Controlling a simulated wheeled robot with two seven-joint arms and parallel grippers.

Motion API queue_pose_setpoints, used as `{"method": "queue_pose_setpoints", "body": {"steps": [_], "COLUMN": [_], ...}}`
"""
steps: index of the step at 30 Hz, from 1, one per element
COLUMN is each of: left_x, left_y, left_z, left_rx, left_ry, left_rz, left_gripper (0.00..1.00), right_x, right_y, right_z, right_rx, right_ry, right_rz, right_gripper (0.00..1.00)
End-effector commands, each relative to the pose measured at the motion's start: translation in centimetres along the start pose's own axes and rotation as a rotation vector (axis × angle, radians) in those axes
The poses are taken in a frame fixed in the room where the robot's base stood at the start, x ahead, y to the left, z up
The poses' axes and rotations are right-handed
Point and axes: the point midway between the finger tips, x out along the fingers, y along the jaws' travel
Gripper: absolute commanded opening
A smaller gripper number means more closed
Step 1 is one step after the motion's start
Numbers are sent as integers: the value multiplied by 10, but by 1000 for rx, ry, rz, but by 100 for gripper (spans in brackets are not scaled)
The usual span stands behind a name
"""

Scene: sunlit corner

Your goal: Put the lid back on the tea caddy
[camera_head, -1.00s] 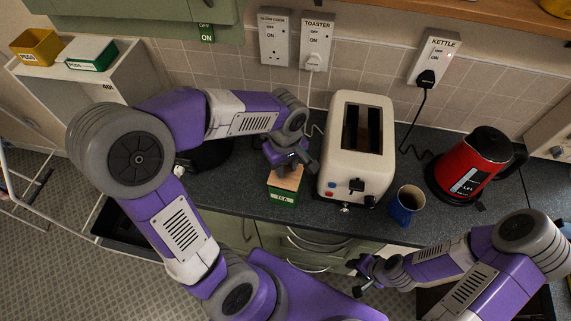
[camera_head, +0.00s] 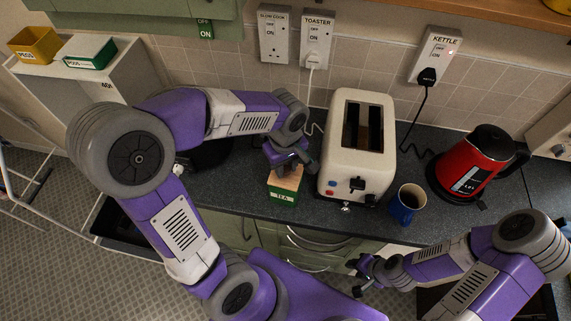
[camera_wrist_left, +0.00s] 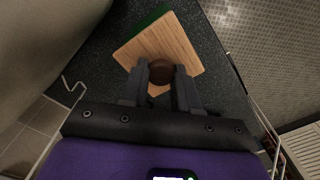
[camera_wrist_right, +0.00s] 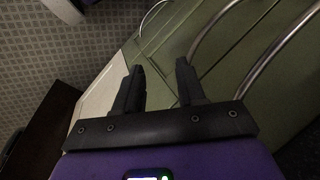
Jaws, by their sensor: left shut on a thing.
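The green tea caddy (camera_head: 282,196) labelled TEA stands on the dark worktop, left of the toaster. Its light wooden lid (camera_head: 290,180) sits on top of it. In the left wrist view the square wooden lid (camera_wrist_left: 176,39) has a round brown knob (camera_wrist_left: 161,71), and a green edge of the caddy (camera_wrist_left: 148,20) shows beside it. My left gripper (camera_wrist_left: 160,78) is shut on the knob. Whether the lid is fully seated cannot be told. My right gripper (camera_wrist_right: 160,68) is open and empty, in front of the green cupboard fronts; it also shows in the head view (camera_head: 354,275).
The cream toaster (camera_head: 352,150) stands close to the right of the caddy. A blue mug (camera_head: 405,206) and a red kettle (camera_head: 474,165) stand further right. Drawer handles (camera_head: 308,262) stick out below the worktop edge.

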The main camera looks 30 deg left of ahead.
Motion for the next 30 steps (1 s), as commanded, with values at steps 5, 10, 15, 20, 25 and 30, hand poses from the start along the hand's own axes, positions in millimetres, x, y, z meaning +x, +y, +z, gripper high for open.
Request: {"method": "queue_pose_setpoints", "body": {"steps": [5,10,15,20,25,30], "left_x": [0,0,0,0,0,0], "left_y": [0,0,0,0,0,0], "left_z": [0,0,0,0,0,0], "left_rx": [0,0,0,0,0,0], "left_ry": [0,0,0,0,0,0], "left_rz": [0,0,0,0,0,0], "left_gripper": [0,42,60,61,85,85], "right_x": [0,0,0,0,0,0], "right_y": [0,0,0,0,0,0], "right_z": [0,0,0,0,0,0], "right_rx": [0,0,0,0,0,0], "right_ry": [0,0,0,0,0,0], "right_rz": [0,0,0,0,0,0], "right_gripper": [39,39,39,39,39,39]}}
